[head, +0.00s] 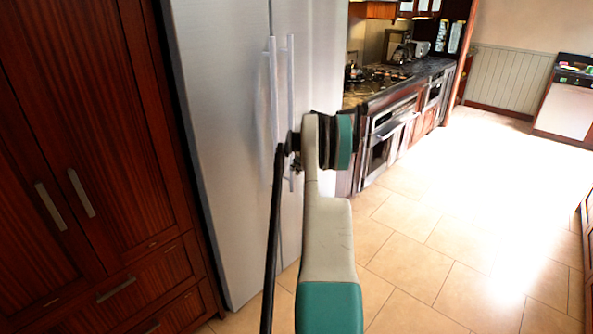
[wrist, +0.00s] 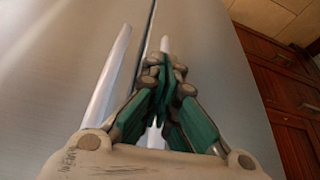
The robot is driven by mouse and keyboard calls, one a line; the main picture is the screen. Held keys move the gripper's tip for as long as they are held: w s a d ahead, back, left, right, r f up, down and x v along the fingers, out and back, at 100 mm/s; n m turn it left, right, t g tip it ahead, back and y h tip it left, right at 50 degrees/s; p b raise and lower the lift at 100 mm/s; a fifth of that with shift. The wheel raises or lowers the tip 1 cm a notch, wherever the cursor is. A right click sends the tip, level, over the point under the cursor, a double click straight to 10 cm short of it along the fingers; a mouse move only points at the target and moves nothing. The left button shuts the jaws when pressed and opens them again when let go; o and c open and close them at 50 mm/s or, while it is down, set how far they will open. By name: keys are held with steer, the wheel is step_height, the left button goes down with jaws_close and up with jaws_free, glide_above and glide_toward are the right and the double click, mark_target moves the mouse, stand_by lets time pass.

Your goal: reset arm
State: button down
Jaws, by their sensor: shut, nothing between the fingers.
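My gripper (wrist: 165,68) is shut and empty in the wrist view, its green and grey fingers drawn together. It is in front of the steel fridge (wrist: 60,75), close to the two long upright handles. I cannot tell whether the fingers touch a handle. In the head view my white and green arm stretches forward toward the fridge (head: 220,130), partly covering its handles (head: 273,90). The fingers are not clear there. The fridge doors look closed.
Dark wooden cabinets (head: 90,140) with metal pulls stand left of the fridge. A counter (head: 400,85) with a stove and oven (head: 385,145) runs off to its right. The tiled floor (head: 450,240) on the right is open and clear.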

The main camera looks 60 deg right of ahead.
steer(key=p+v, duration=0.2)
steer(key=v, duration=0.6)
steer(key=shift+w+r, duration=0.15)
steer(key=shift+w, duration=0.05)
